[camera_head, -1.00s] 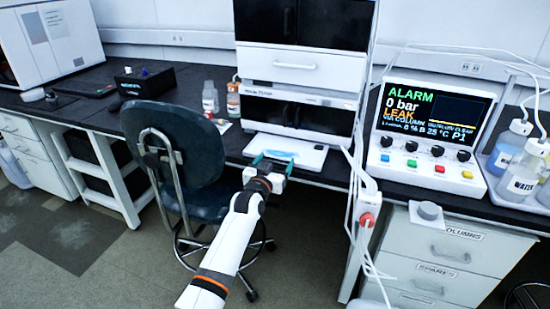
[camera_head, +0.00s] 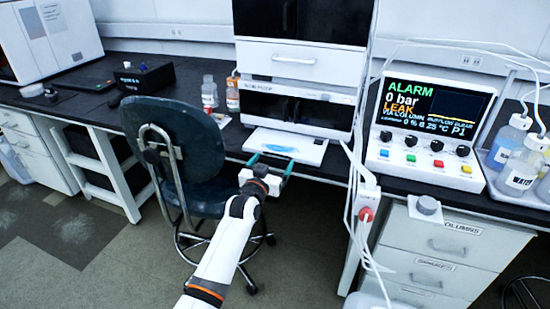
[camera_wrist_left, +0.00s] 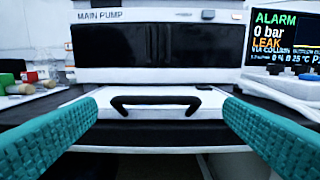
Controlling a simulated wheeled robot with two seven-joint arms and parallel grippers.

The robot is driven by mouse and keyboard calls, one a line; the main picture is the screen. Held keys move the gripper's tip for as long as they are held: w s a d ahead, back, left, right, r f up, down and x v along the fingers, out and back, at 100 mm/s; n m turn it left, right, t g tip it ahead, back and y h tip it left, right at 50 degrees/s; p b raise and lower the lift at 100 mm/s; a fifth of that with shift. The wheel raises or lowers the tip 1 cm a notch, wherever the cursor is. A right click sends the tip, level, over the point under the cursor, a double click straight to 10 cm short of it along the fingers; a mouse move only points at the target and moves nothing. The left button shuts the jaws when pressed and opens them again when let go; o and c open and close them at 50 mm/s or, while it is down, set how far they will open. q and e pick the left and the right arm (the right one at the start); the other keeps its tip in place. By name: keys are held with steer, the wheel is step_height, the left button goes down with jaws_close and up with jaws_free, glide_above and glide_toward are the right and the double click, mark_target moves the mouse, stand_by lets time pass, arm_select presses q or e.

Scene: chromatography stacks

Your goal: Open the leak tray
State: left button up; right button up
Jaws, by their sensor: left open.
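The leak tray (camera_head: 312,151) is a white slab at the foot of the main pump, at the bench's front edge, with a blue patch on its top. My left gripper (camera_head: 270,165) is open and empty, in front of the tray. Its teal fingers (camera_wrist_left: 160,125) stand on either side of the handle in the wrist view, apart from it. My right gripper is not in view.
The main pump (camera_wrist_left: 160,45) stands above the tray. A chair (camera_head: 185,150) stands just left of my left arm. White tubes and a red-knobbed box (camera_head: 366,214) hang to the right. The alarm screen (camera_head: 430,110) reads LEAK. Bottles (camera_head: 210,93) stand left of the stack.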

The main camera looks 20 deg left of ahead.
arm_select(q)
steer(key=shift+s, duration=2.35)
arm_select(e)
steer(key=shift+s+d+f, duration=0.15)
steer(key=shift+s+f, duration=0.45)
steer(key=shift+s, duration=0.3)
